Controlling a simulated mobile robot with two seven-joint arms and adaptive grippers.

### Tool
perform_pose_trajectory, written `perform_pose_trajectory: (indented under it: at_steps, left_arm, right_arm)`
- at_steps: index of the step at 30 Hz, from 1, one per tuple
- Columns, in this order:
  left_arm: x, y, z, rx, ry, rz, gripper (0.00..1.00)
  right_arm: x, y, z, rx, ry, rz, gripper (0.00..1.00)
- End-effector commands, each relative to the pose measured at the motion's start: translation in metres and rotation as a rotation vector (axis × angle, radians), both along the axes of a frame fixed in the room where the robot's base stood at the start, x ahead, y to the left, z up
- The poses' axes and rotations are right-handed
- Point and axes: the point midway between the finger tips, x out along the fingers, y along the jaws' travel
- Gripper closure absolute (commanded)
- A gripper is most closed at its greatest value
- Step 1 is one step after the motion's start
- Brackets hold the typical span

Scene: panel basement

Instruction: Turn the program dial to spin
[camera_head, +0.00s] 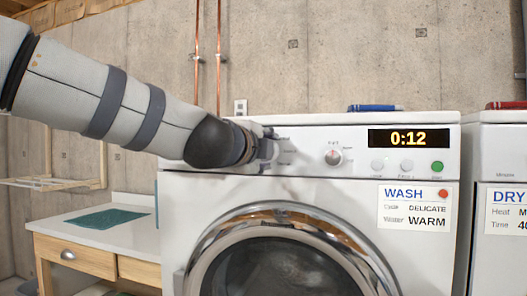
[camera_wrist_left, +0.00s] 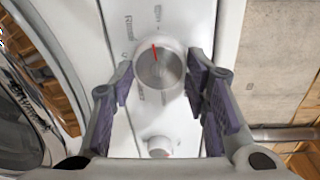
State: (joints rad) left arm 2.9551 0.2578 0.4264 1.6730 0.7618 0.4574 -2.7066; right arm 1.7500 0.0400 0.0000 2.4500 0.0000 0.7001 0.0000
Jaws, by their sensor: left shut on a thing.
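The washer (camera_head: 300,190) stands in the middle of the head view. Its program dial (camera_wrist_left: 161,75) is a round pale knob with a red pointer line, seen in the left wrist view. The pointer faces the top of that view, slightly left. My left gripper (camera_head: 276,148) is at the left part of the washer's control panel. In the wrist view its dark-padded fingers (camera_wrist_left: 163,70) stand on both sides of the dial, shut on it. In the head view the gripper hides the dial. My right gripper is not in view.
A smaller knob (camera_head: 333,157) sits to the right, also in the wrist view (camera_wrist_left: 158,146). Beyond it are a display (camera_head: 408,138) reading 0:12, buttons and a WASH note (camera_head: 415,208) reading DELICATE, WARM. A dryer (camera_head: 492,150) stands right; a counter (camera_head: 75,235) stands left.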

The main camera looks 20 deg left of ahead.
Motion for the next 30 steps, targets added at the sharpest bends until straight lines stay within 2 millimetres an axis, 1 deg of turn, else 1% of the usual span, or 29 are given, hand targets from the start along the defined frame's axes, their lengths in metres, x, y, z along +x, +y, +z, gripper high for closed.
perform_pose_trajectory:
  at_steps: [9,26,27,28,29,30]
  left_arm:
    - [-0.0002,0.0002,0.0016,0.112,-0.008,0.002,0.86]
    - [-0.0003,0.0003,0.0021,0.138,-0.01,0.001,0.86]
    - [-0.0003,0.0004,0.0021,0.138,-0.01,0.002,0.49]
    - [-0.0003,0.0004,0.0021,0.138,-0.01,0.002,0.42]
    - [-0.0003,0.0003,0.002,0.138,-0.01,0.001,0.37]
    - [-0.0004,0.0002,0.0017,0.137,-0.009,0.001,0.37]
  right_arm:
    - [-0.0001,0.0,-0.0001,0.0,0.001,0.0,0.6]
    - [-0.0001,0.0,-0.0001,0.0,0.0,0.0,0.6]
    - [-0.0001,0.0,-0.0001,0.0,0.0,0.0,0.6]
    - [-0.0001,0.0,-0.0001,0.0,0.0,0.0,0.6]
    - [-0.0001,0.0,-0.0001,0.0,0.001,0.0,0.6]
    - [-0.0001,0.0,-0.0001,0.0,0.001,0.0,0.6]
